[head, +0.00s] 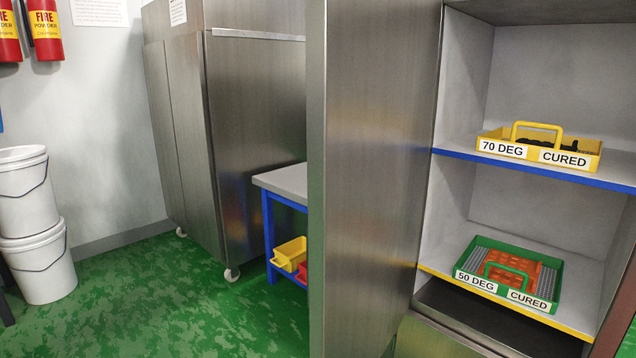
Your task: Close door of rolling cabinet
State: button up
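A tall steel cabinet on casters (255,130) stands left of centre in the head view, against the back wall. Its narrower left face (180,140) has a vertical seam, like two door panels. I cannot tell whether a door there stands ajar. A nearer steel cabinet with an open front shows shelves (615,185) at right. A tall steel panel (375,180) stands at the left of these shelves; I cannot tell whether it is an open door or a side wall. My gripper is not in view.
A yellow tray (588,160) and a green tray (545,300) sit on the shelves. A blue-legged table (285,180) with a yellow bin (290,250) stands between the cabinets. White buckets (45,268) stand at left. The green floor (170,310) at lower left is clear.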

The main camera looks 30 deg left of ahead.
aim_at(371, 66)
jog(key=j, duration=0.5)
jog(key=k+j, duration=0.15)
jog(key=j, duration=0.3)
jog(key=j+z, duration=0.1)
jog(key=j, duration=0.4)
jog(key=k+j, duration=0.15)
jog(key=j, duration=0.3)
